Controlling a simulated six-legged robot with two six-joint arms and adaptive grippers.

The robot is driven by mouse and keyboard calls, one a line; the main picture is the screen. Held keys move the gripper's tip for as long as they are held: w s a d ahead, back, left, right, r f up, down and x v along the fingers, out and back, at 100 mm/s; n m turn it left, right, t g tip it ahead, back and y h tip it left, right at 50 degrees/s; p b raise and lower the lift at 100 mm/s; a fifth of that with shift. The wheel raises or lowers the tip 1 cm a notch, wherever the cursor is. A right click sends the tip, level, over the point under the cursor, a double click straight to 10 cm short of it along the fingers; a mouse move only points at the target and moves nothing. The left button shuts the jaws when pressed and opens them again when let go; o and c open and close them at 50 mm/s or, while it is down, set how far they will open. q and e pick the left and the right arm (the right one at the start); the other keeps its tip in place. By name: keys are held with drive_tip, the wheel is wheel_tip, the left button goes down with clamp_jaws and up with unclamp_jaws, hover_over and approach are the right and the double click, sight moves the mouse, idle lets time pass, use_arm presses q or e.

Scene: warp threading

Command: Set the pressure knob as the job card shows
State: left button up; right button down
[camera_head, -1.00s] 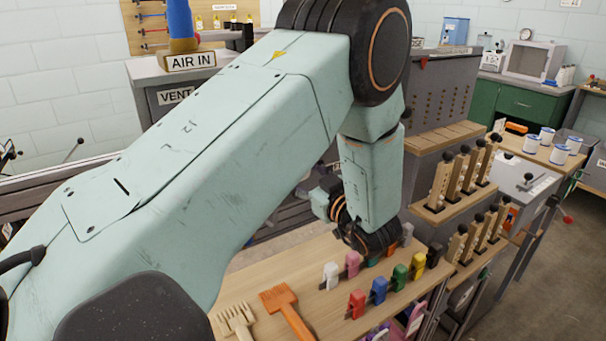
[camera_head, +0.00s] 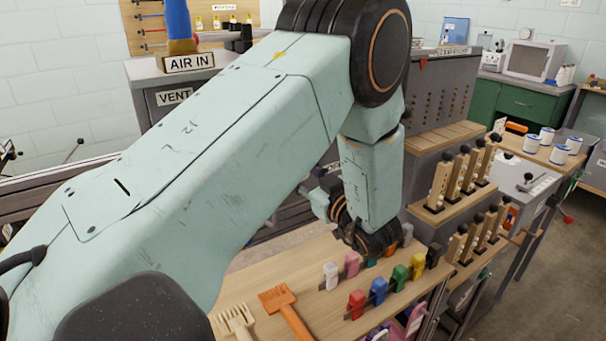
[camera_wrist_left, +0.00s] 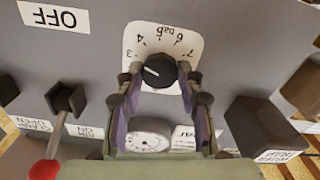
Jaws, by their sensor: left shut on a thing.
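In the left wrist view, the black pressure knob (camera_wrist_left: 159,71) sits on a white dial plate (camera_wrist_left: 182,42) with numbers from 3 to 7 and "bar". Its white pointer line points left in the picture, near the 3. My left gripper (camera_wrist_left: 160,84) is shut on the knob, one finger on each side. A round white gauge (camera_wrist_left: 148,138) shows between the fingers; its reading is too small to tell. In the head view my left arm reaches across, and its fingers and the knob are hidden. I cannot make out the job card. My right gripper is not in view.
In the left wrist view, a dark toggle (camera_wrist_left: 66,98), a red-ended lever (camera_wrist_left: 45,170) and a dark block (camera_wrist_left: 265,125) flank the knob. In the head view, coloured clips (camera_head: 357,304) and combs (camera_head: 288,312) lie on the wooden bench (camera_head: 335,250) below my arm.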

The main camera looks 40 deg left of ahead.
use_arm(q)
drive_tip(key=shift+s+f+m+p, duration=0.1)
drive_tip(key=shift+m+p, duration=2.05)
drive_tip(key=shift+m, duration=0.6)
drive_tip(key=shift+s+f+m+p, duration=0.1)
drive_tip(key=shift+m+p, duration=2)
drive_tip(key=shift+m, duration=0.65)
drive_tip(key=shift+a, duration=0.1)
drive_tip(key=o, duration=1.2)
drive_tip(key=shift+w, duration=0.1)
drive_tip(key=shift+c, duration=0.2)
drive_tip(key=shift+r, duration=0.1)
